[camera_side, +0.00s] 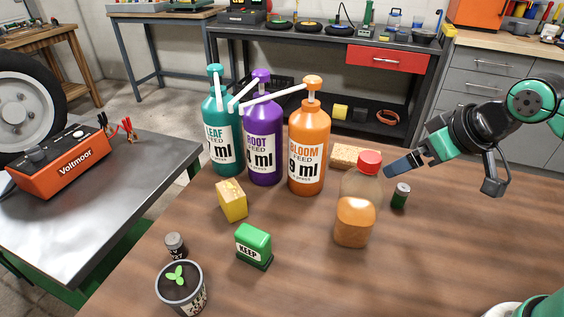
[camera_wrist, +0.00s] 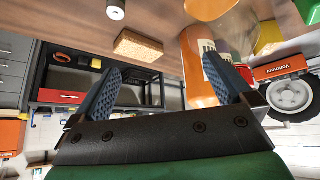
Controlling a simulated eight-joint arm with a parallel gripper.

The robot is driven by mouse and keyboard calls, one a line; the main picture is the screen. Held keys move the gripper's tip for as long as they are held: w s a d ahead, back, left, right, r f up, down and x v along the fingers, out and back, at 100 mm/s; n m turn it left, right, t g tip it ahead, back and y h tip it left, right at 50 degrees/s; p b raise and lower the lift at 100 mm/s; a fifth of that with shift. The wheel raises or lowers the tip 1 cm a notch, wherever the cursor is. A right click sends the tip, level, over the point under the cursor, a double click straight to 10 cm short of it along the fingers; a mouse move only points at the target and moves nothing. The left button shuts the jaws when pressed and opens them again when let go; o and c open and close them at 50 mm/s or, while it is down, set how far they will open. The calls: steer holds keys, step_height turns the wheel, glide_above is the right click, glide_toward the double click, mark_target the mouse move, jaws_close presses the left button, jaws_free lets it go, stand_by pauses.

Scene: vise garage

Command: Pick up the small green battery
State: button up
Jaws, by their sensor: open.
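The small green battery (camera_side: 400,196) stands upright on the wooden table, right of the amber bottle with a red cap (camera_side: 355,215). It has a dark green side and a pale top. In the wrist view a small cylinder with a pale end, apparently the battery (camera_wrist: 116,10), shows at the top edge, partly cut off. My gripper (camera_side: 396,168) is above the table, a little above and behind the battery in the side view, apart from it. Its two blue pads are spread in the wrist view (camera_wrist: 165,90), with nothing held between them.
A tan sponge (camera_side: 345,156) lies behind the amber bottle. Orange (camera_side: 309,150), purple (camera_side: 263,145) and teal (camera_side: 221,135) pump bottles stand left. The table's right is clear.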

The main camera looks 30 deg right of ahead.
steer(key=shift+d+f+m, duration=0.1)
steer(key=shift+f+m, duration=0.1)
steer(key=shift+m, duration=0.1)
steer(key=c, duration=0.4)
steer(key=shift+c, duration=0.2)
steer(key=shift+r, duration=0.1)
